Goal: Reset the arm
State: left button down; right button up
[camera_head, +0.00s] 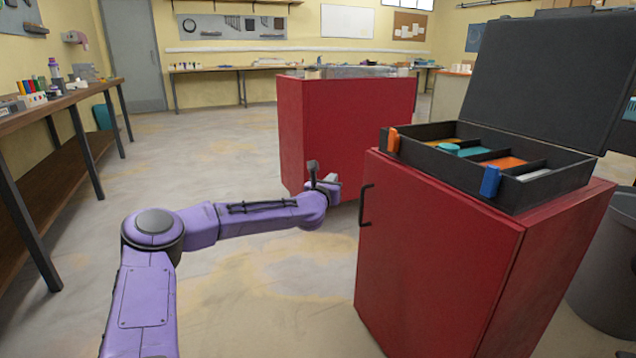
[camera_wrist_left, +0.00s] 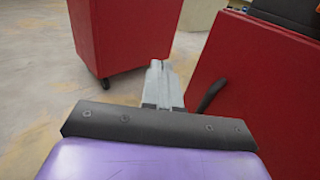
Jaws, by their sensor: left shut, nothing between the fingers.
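My left arm, purple, comes in from the left in the head view and stretches right over the floor. Its gripper (camera_head: 327,184) is in front of the far red cabinet and left of the near red cabinet (camera_head: 435,240). In the left wrist view the gripper (camera_wrist_left: 158,68) shows as closed grey fingers with nothing between them. It is apart from the near cabinet's black handle (camera_head: 365,205), which also shows in the wrist view (camera_wrist_left: 211,96). My right gripper does not show.
An open black box (camera_head: 545,188) with divided compartments and a raised lid stands on the near cabinet. The far red cabinet (camera_head: 345,130) stands behind my gripper. A workbench (camera_head: 50,108) runs along the left. A grey bin (camera_head: 610,285) is at the right. The floor at left is clear.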

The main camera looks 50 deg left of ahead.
pick_arm(q)
jog(key=s, duration=0.3)
jog(key=shift+s+a+p, duration=0.2)
jog(key=shift+a+p, duration=0.05)
jog(key=shift+p, duration=0.1)
